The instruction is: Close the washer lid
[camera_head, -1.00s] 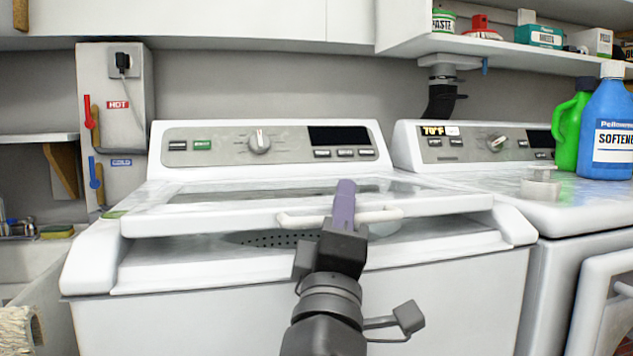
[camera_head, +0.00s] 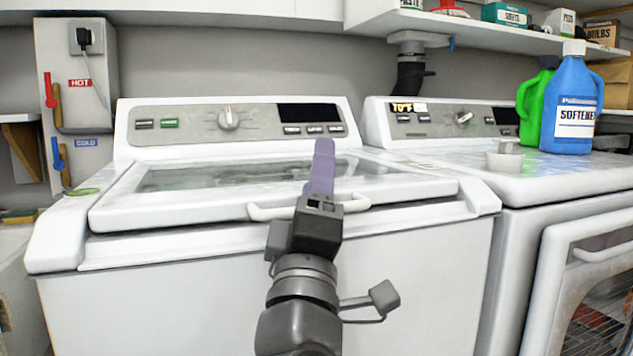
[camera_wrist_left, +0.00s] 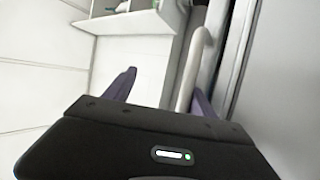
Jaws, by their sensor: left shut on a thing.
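The white washer lid (camera_head: 150,216) with a glass window lies low over the washer body (camera_head: 130,310) in the head view. A thin dark gap shows under its front edge. A pale bar handle (camera_head: 264,212) runs along the lid's front. My left gripper (camera_head: 322,165) is at the handle, its purple fingers pointing over the lid. My right gripper is out of view.
A second machine (camera_head: 440,165) stands close at the right, with a blue softener bottle (camera_head: 573,105) and a green bottle (camera_head: 534,105) on top. A shelf (camera_head: 480,22) with boxes hangs above. The lid's top is clear apart from my gripper.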

